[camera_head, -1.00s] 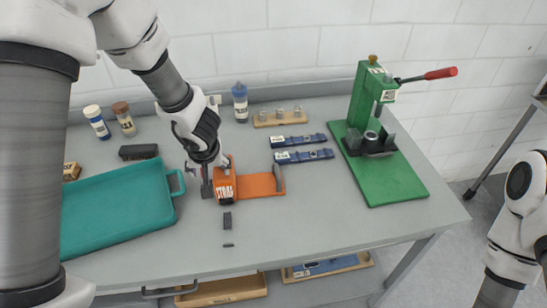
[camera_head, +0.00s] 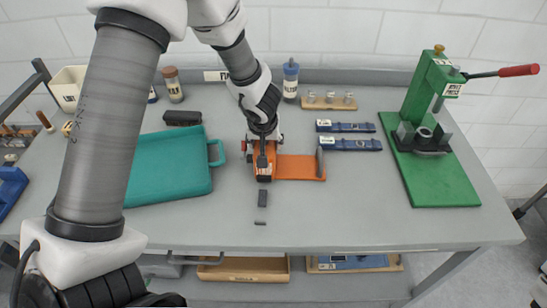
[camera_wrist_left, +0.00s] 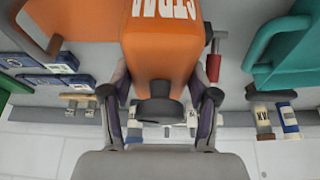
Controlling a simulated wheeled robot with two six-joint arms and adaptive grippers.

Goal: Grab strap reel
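The strap reel is an orange tool (camera_head: 294,167) with a flat orange plate on the right and a thicker lettered body on the left. It stands on the grey table near the middle. My left gripper (camera_head: 263,158) is at the thicker body and hides much of it. In the left wrist view the lettered orange body (camera_wrist_left: 162,50) sits between the two fingers (camera_wrist_left: 160,88), one on each side, with a dark round knob below it. Whether both fingers press on it cannot be told. My right gripper is out of view.
A teal tray (camera_head: 172,168) lies left of the reel. Small dark blocks (camera_head: 262,198) lie in front of it. Bottles (camera_head: 290,80) line the back. The table front right of centre is clear.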

